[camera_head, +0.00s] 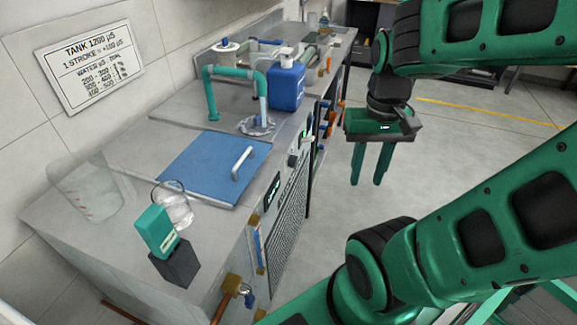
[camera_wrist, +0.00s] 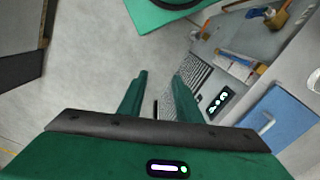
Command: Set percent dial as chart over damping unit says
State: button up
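The chart (camera_head: 88,60) hangs on the tiled wall at upper left. It reads "TANK 1200 µS" and "1 STROKE = +200 µS", above rows of water ranges against a dial value; the row figures are too small to read surely. The unit's front carries a dark display (camera_head: 272,190), which also shows in the wrist view (camera_wrist: 220,101). A small knob-like part (camera_head: 294,160) sits beyond it on the front edge; I cannot tell whether it is the percent dial. My gripper (camera_head: 366,183) hangs empty over the floor, right of the unit, fingers apart and pointing down. It also shows in the wrist view (camera_wrist: 160,80).
On the counter are a blue lid (camera_head: 205,165) with a handle, a blue pump bottle (camera_head: 286,85), a teal pipe (camera_head: 235,73), a glass beaker (camera_head: 174,207), a large clear jug (camera_head: 88,188) and a teal meter (camera_head: 157,232) on a dark block. Floor (camera_head: 440,150) beside the unit is clear.

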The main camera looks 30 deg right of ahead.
jog(key=shift+o, duration=0.4)
jog(key=shift+a, duration=0.1)
jog(key=o, duration=0.4)
jog(key=shift+s+r, duration=0.15)
jog(key=shift+s, duration=0.15)
jog(key=m+t+y, duration=1.1)
jog(key=m+t, duration=0.3)
jog(key=m, duration=0.7)
send_near(293, 161)
jog(key=w+a, duration=0.1)
jog(key=w, duration=0.1)
jog(key=w+a+f, duration=0.1)
jog(key=w, duration=0.1)
jog(key=w+a, duration=0.1)
jog(key=w, duration=0.2)
jog(key=shift+w+a+f, duration=0.1)
jog(key=shift+a+f, duration=0.2)
jog(key=shift+a, duration=0.1)
